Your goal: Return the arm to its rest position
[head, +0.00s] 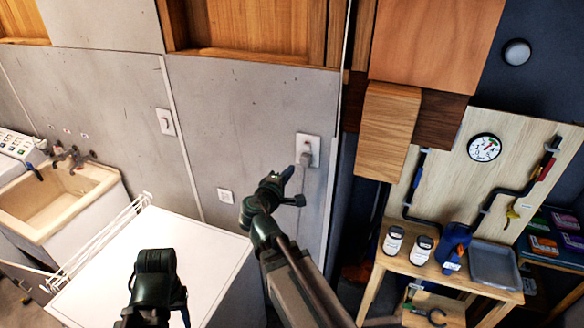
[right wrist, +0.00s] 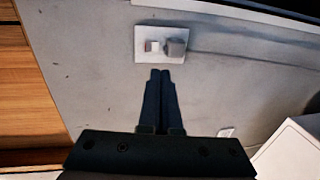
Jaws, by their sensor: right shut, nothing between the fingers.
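My right gripper (head: 291,172) is raised in front of the grey wall, below and left of a white outlet plate (head: 308,140) in the head view. In the right wrist view its two dark fingers (right wrist: 160,75) are pressed together with nothing between them. Their tips point at the outlet plate (right wrist: 147,34) and appear just below it; whether they touch the wall I cannot tell. A grey plug (head: 307,158) sits in the outlet, and it also shows in the right wrist view (right wrist: 176,47). A dark part of my left arm shows at the bottom of the head view, without visible fingers.
A white-topped appliance (head: 160,255) stands below, with a white wire rack (head: 100,240) at its left and a utility sink (head: 65,195) beyond. At right, a wooden workbench (head: 450,275) holds two jars, a blue container (head: 453,245) and a grey tray (head: 495,265).

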